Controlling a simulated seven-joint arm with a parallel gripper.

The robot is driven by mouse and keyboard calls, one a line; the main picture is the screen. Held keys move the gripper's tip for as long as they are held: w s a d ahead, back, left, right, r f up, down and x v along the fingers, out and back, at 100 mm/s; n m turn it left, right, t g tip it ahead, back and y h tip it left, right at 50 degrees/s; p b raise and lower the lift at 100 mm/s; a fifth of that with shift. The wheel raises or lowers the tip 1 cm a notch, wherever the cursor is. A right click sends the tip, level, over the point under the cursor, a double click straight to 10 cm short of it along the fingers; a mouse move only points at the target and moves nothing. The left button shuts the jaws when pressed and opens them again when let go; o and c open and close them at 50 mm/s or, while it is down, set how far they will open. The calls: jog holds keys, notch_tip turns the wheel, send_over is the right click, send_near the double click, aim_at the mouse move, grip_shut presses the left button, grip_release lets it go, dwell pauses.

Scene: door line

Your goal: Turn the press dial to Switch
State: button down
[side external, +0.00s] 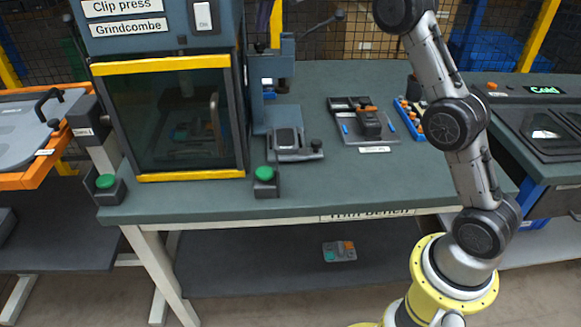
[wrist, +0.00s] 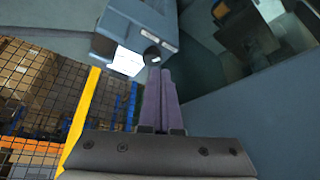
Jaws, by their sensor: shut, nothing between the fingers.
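The clip press (side external: 165,62) stands at the left of the bench, with yellow bars above and below its dark window. A white switch plate (side external: 203,17) is on its upper front, its lettering too small to read surely. In the wrist view, my gripper (wrist: 159,72) is shut and empty. Its tips point at a blue-grey box (wrist: 142,30) with a small dark round part (wrist: 152,56) beside white plates. The tips appear just below that part; I cannot tell whether they touch, or whether it is the press dial. My gripper is outside the side view.
A small bench press with a black lever (side external: 318,20) stands right of the clip press. Green buttons (side external: 264,173) sit at the bench's front edge. A tray of parts (side external: 365,122) lies further right. A mesh fence and yellow post (wrist: 80,120) show at left in the wrist view.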

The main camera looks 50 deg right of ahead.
aim_at(260, 47)
jog(key=shift+r, duration=0.3)
jog(key=shift+s+d+f, duration=0.1)
jog(key=shift+d+f, duration=0.2)
jog(key=shift+f, duration=0.7)
jog(key=shift+s+d+f, duration=0.1)
jog(key=shift+d+f, duration=0.25)
jog(key=shift+f, duration=0.7)
jog(key=shift+s+d+f, duration=0.1)
jog(key=shift+d+f, duration=0.2)
jog(key=shift+f, duration=0.7)
jog(key=shift+w, duration=0.35)
jog(key=shift+w+a+r, duration=0.1)
jog(key=shift+w+a, duration=0.1)
jog(key=shift+a, duration=0.3)
